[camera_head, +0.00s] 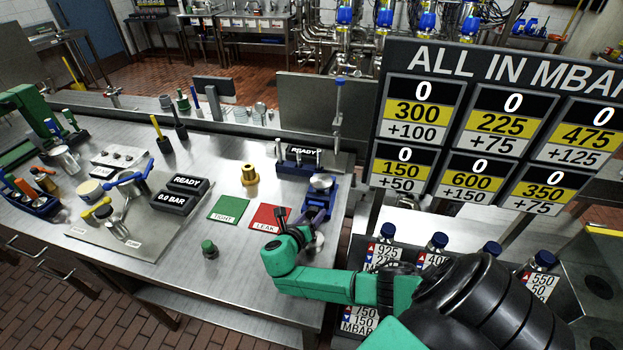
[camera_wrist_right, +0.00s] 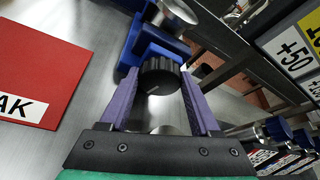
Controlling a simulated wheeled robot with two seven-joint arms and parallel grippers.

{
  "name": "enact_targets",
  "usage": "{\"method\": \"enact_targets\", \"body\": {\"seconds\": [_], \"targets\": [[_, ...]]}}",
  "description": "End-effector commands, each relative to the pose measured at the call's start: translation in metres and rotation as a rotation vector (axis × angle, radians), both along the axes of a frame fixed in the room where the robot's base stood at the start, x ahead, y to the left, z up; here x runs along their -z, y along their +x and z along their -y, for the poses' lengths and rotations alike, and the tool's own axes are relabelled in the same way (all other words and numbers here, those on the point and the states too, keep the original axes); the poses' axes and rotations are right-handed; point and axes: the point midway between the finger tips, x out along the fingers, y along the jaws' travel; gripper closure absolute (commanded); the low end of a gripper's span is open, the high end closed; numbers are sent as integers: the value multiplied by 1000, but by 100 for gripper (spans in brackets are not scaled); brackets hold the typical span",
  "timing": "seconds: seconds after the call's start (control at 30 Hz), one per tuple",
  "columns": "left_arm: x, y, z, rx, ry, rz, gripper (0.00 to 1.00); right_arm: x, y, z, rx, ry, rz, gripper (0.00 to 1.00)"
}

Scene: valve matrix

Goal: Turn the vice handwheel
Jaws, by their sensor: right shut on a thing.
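The blue vice (camera_head: 320,201) stands near the right edge of the steel bench, with a round silver part (camera_head: 321,182) at its far end. In the right wrist view the vice (camera_wrist_right: 140,45) has a black knurled handwheel (camera_wrist_right: 160,80) facing me. My right gripper (camera_head: 305,222) is at the near end of the vice. In the wrist view the purple fingers of my right gripper (camera_wrist_right: 161,74) are shut on the handwheel, one on each side. In the head view my gripper and arm mostly hide the handwheel.
A red LEAK mat (camera_head: 270,217) and a green TIGHT mat (camera_head: 230,208) lie left of the vice. A brass fitting (camera_head: 249,174) and a dark rack (camera_head: 297,163) stand behind. A large number board (camera_head: 490,130) rises at right, above several blue-capped bottles.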

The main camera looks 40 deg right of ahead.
Motion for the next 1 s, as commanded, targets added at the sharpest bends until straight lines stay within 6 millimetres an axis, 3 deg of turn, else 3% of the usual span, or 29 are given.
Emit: {"method": "enact_targets", "body": {"seconds": [0.13,0.5,1.0], "targets": [[-12,0,0,0,0,0,0,-3,-1,0,-1,65,91,92],[-20,0,0,2,0,-1,0,-2,-2,1,-1,186,270,92],[-21,0,0,3,0,-1,0,-1,-2,2,0,221,320,92]]}}
